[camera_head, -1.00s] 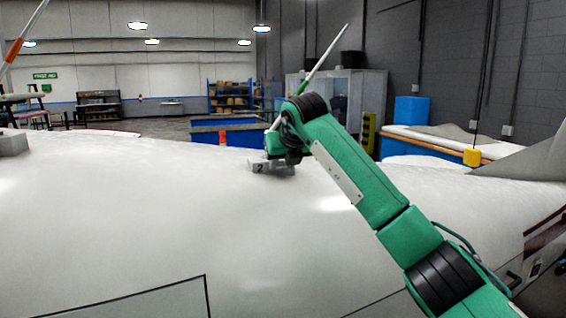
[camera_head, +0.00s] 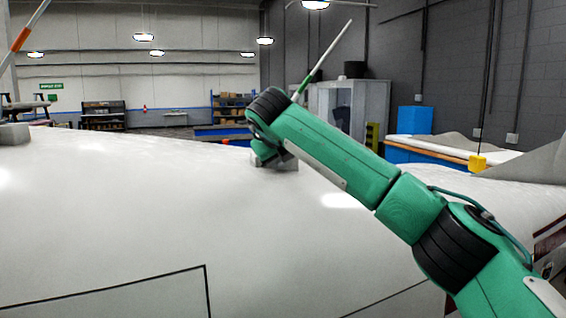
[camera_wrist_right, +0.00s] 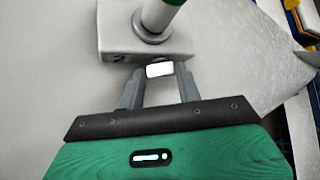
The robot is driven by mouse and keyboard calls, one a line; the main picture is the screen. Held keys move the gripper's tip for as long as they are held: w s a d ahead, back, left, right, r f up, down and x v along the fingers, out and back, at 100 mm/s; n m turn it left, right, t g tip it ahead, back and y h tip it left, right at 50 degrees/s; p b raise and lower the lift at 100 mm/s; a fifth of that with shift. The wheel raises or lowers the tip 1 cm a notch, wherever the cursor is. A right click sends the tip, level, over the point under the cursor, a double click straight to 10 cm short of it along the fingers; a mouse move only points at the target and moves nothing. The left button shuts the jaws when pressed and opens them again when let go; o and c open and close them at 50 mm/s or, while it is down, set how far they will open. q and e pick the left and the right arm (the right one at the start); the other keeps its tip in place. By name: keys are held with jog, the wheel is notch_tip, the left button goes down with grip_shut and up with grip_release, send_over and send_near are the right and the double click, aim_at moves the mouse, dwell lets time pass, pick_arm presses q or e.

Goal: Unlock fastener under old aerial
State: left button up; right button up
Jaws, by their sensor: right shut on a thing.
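The aerial (camera_head: 323,58), a white rod with a green band low down, leans to the right behind my right arm in the head view. In the right wrist view the base block (camera_wrist_right: 115,32) shows the rod's foot (camera_wrist_right: 160,14) in a grey ring. My right gripper (camera_wrist_right: 160,73) is shut on a small white fastener (camera_wrist_right: 160,69) at the near face of the block, below the aerial. My right fingers are hidden in the head view. My left gripper is not in view.
A second aerial (camera_head: 20,40) with an orange band stands at the far left on a grey block (camera_head: 14,134). The white surface (camera_head: 120,210) is otherwise largely clear. A yellow object (camera_head: 477,163) hangs at the right near a grey fin (camera_head: 530,160). Shelves and a cabinet stand far back.

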jog(key=o, duration=1)
